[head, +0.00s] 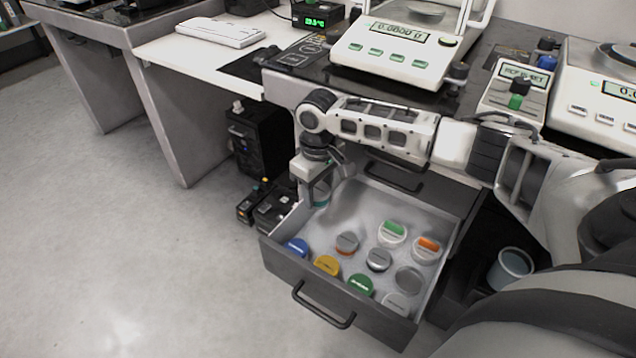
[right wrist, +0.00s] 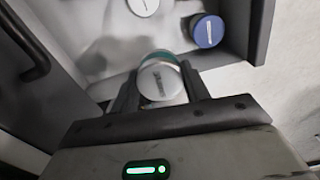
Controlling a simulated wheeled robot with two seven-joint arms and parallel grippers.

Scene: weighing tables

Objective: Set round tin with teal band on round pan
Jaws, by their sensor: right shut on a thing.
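The round tin with a teal band (right wrist: 161,81) has a silver-white lid with dark print. My right gripper (head: 318,190) is shut on it, pointing down over the back left corner of the open drawer. In the head view only a bit of the tin's teal band (head: 321,201) shows below the fingers. A grey, round-looking pan (head: 426,11) is on the middle balance, cut by the top edge. Another rounded pan (head: 622,52) is on the right balance, cut by the right edge. My left gripper is not in view.
The open drawer (head: 300,287) holds several round tins with coloured lids, including a blue one (head: 297,247). The middle balance (head: 390,55) stands on the dark bench above the drawer. A white keyboard (head: 220,31) lies on the pale table at left. The floor at left is clear.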

